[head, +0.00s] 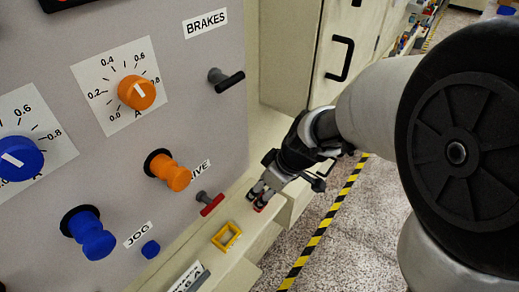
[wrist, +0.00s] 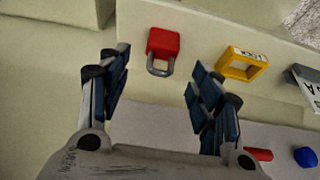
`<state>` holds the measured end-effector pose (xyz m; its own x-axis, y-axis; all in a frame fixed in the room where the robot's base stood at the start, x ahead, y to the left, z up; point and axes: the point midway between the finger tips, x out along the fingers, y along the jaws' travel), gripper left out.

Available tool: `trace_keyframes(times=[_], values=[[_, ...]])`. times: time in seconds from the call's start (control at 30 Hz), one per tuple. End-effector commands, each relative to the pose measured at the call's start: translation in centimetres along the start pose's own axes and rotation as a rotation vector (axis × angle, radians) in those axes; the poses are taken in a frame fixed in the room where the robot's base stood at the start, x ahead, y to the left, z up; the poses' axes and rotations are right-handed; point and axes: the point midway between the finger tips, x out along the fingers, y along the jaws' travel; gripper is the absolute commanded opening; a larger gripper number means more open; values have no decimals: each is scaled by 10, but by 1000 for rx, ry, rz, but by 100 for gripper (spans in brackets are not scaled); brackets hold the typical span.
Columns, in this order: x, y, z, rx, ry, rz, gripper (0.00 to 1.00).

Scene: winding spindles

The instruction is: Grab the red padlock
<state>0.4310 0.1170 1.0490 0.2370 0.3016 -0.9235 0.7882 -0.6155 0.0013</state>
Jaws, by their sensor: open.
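The red padlock (wrist: 163,42) lies on the cream ledge in the wrist view, its grey shackle pointing down the picture toward my gripper. My gripper (wrist: 160,68) is open. Its two blue-padded fingers are apart, one to each side of the padlock's shackle, and the red body lies just beyond the fingertips. In the head view my gripper (head: 262,192) is over the ledge right of the panel, and a little of the red padlock (head: 260,206) shows at its fingertips; the rest is hidden. I cannot tell the height of the fingers above the ledge.
A yellow frame-shaped piece (head: 227,236) lies on the ledge near the padlock. A grey labelled item (wrist: 304,78) lies beyond it. A red-tipped lever (head: 211,204) and an orange knob (head: 169,170) stick out from the control panel (head: 200,120) close by. A cabinet (head: 290,60) stands behind.

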Motion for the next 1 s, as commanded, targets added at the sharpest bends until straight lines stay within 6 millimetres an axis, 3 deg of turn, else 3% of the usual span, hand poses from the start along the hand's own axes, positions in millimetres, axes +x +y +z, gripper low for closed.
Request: trace_keyframes(times=[0.1, 0.2, 0.43, 1.0], values=[[24, -1, 0, -1, -3, -3, 58], [34, -1, 0, 1, -2, -2, 58], [35, 0, -1, 0, 0, 0, 58], [34, -1, -1, 0, -1, -1, 21]])
